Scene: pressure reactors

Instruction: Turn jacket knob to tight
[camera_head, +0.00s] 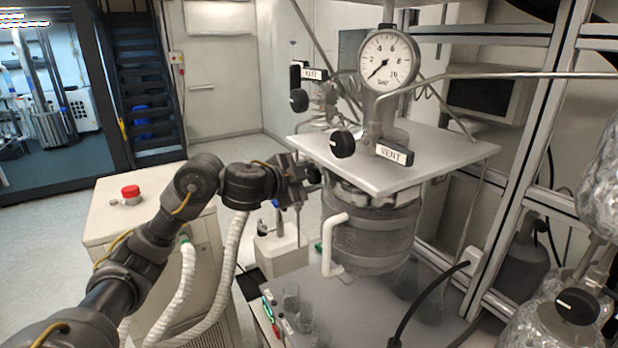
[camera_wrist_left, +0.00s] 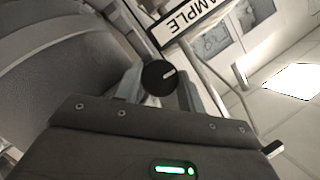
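A round black knob (camera_wrist_left: 160,77) with a white pointer line shows in the left wrist view, its pointer toward the upper right. My left gripper (camera_wrist_left: 162,92) has its two grey fingers apart, one on each side of the knob; I cannot tell whether they touch it. In the head view my left gripper (camera_head: 308,178) is at the left side of the reactor vessel (camera_head: 375,235), just below its lid plate. A white label (camera_wrist_left: 187,20) reading SAMPLE is above the knob in the wrist view. No jacket label is readable. My right gripper is not in view.
A gauge (camera_head: 389,60), a VENT label (camera_head: 394,153) and a black knob (camera_head: 342,144) are above the lid plate (camera_head: 440,155). A white bent pipe (camera_head: 328,245) runs down below my gripper. Glass beakers (camera_head: 290,300) stand on the bench. A metal frame (camera_head: 535,140) is at the right.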

